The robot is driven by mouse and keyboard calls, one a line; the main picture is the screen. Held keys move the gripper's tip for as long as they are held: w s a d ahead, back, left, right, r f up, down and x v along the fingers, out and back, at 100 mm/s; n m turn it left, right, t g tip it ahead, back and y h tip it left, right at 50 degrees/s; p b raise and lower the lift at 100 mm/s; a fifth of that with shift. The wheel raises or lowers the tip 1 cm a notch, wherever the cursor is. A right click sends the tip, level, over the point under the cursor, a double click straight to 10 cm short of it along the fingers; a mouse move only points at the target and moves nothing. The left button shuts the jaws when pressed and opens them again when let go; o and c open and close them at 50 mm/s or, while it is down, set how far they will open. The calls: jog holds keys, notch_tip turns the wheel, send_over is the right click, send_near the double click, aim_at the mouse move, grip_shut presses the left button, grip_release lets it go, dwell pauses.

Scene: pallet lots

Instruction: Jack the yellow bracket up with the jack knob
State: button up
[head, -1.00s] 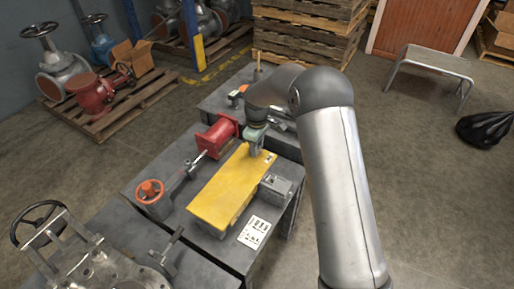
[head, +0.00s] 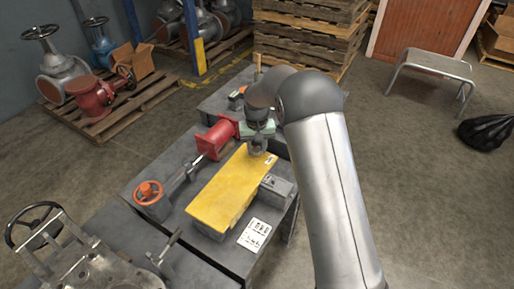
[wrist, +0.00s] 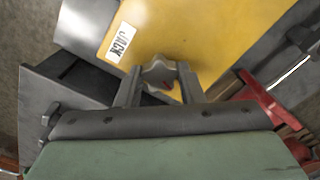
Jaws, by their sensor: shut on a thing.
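The yellow bracket (head: 228,192) is a long flat plate lying on the grey bench in the head view. It also fills the upper middle of the wrist view (wrist: 215,35), with a white label reading JACK (wrist: 120,42) at its edge. The jack knob (wrist: 158,73) is a small grey lobed knob with a red mark, seen between the fingers. My gripper (wrist: 159,84) is shut on the knob, one finger on each side. In the head view my gripper (head: 258,149) is at the far end of the bracket, and the knob is hidden there.
A red cylinder (head: 217,137) and an orange handwheel (head: 148,192) stand left of the bracket. A grey block (head: 277,187) sits close on its right. A white card (head: 254,235) lies at the near bench edge. A large valve wheel (head: 38,224) is at the near left.

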jog(key=m, duration=0.4)
jog(key=shift+a+m, duration=0.1)
jog(key=shift+m, duration=0.2)
jog(key=m, duration=0.3)
jog(key=shift+w+r+m, duration=0.1)
jog(key=shift+m, duration=0.3)
jog(key=m+p, duration=0.1)
jog(key=m, duration=0.3)
jog(key=m+p, duration=0.1)
jog(key=m, duration=0.3)
jog(key=m+p, duration=0.2)
jog(key=m, duration=0.5)
jog(key=shift+w, duration=0.1)
jog(key=m+p, duration=0.1)
jog(key=m, duration=0.2)
jog(key=shift+m, duration=0.4)
jog(key=shift+m+p, duration=0.7)
jog(key=shift+m, duration=1.1)
